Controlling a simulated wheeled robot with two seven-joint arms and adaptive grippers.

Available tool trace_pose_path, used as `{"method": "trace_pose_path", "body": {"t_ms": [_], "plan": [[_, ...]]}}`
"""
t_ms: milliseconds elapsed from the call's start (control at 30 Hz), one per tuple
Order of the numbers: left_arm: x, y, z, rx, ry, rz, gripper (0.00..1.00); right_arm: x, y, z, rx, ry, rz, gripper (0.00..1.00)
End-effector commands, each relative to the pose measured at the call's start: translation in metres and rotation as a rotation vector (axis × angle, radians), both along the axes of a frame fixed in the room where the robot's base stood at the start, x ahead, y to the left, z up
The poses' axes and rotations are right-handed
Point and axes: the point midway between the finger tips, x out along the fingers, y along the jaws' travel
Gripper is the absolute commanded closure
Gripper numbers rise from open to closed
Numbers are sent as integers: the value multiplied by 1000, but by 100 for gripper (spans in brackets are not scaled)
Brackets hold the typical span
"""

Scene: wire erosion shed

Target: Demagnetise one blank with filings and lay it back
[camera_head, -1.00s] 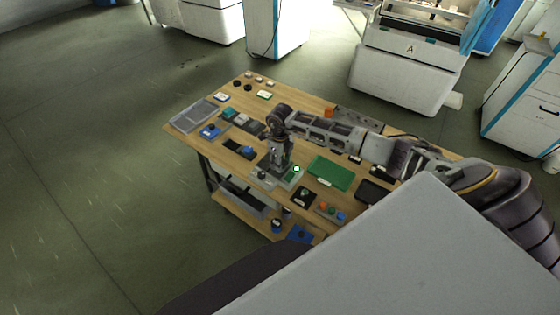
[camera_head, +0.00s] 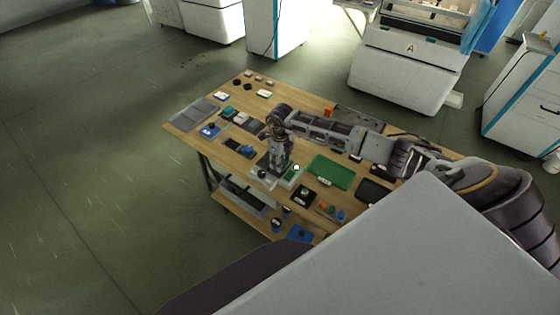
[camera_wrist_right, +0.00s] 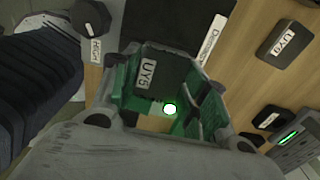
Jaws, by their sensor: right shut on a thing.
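My right gripper (camera_head: 279,172) points down over the left middle of the bench. In the right wrist view, it (camera_wrist_right: 165,85) is shut on a dark rectangular blank (camera_wrist_right: 158,72) with a white label that seems to read UY5. The blank sits between the fingers; its underside is hidden, and I cannot make out filings on it. A dark plate with a label starting "Demagne" (camera_wrist_right: 172,22) lies just beyond the gripper, apparently the demagnetiser. Another dark blank (camera_wrist_right: 284,40), labelled UY9, lies on the wood to the right. My left gripper is not in view.
A knob (camera_wrist_right: 92,16) marked HIGH is beside the dark plate. A green tray (camera_head: 331,172) lies right of the gripper. A grey tray (camera_head: 193,114) is at the bench's left end. A device with a green display (camera_wrist_right: 292,140) is at lower right. Small items crowd the bench.

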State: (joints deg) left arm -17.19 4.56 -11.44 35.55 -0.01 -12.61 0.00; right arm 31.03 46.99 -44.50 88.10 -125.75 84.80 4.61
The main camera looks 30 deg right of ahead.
Motion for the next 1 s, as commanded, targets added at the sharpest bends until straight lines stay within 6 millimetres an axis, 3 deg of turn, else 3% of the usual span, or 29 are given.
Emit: {"method": "trace_pose_path", "body": {"t_ms": [1000], "plan": [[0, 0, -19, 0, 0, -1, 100, 25, 11, 0, 0, -1, 0, 96]]}}
